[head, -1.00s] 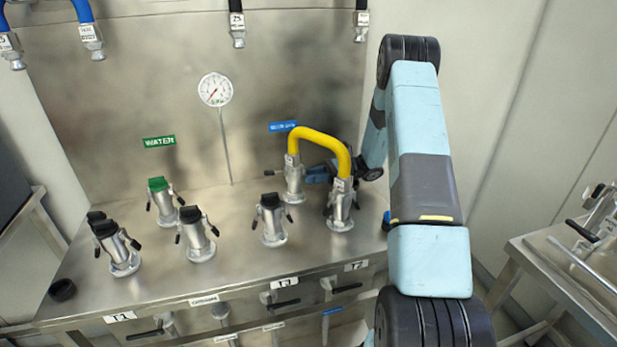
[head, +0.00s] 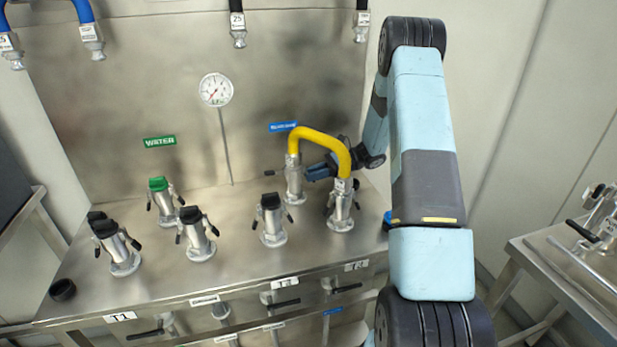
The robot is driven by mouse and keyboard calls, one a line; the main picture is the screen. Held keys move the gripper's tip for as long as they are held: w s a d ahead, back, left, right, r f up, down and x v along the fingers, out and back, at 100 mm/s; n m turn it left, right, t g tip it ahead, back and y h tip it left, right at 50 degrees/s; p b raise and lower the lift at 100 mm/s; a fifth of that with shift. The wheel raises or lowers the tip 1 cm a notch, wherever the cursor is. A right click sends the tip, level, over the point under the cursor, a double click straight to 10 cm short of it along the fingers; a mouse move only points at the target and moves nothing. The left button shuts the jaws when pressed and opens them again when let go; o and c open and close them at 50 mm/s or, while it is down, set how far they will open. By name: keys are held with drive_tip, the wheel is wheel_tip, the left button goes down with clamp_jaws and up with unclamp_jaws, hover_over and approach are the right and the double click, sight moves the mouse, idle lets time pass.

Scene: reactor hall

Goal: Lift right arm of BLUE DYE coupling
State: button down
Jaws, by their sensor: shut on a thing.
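The BLUE DYE coupling (head: 294,183) is a grey metal fitting standing upright below a blue label (head: 283,127) on the back panel. A yellow hose (head: 322,138) arches from its top to a second coupling (head: 341,210) in front and to the right. Its left arm (head: 271,173) is dark and sticks out sideways to the left. My gripper (head: 309,174) reaches in from the right, under the hose arch, close beside the coupling's right side. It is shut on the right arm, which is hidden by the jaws.
Several capped couplings stand on the steel bench, including a green-topped one (head: 162,197) under the WATER label (head: 160,142) and a black-topped one (head: 271,218) to the left. Blue hoses (head: 84,12) hang upper left. A pressure gauge (head: 216,90) is on the panel.

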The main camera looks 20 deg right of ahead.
drive_tip(key=r+h, duration=0.1)
drive_tip(key=h, duration=0.2)
drive_tip(key=r+h, duration=0.1)
drive_tip(key=h, duration=0.2)
drive_tip(key=r+h, duration=0.1)
drive_tip(key=h, duration=0.2)
drive_tip(key=shift+w+d+r, duration=0.15)
drive_tip(key=shift+d+r, duration=0.1)
drive_tip(key=shift+a+r+h, duration=0.15)
drive_tip(key=shift+r+h, duration=0.1)
drive_tip(key=shift+h, duration=0.65)
drive_tip(key=shift+a+r+h, duration=0.1)
drive_tip(key=shift+r+h, duration=0.15)
drive_tip(key=shift+h, duration=0.65)
drive_tip(key=c, duration=1)
unclamp_jaws()
drive_tip(key=v, duration=1.3)
drive_tip(key=shift+r, duration=0.3)
drive_tip(key=shift+a, duration=0.1)
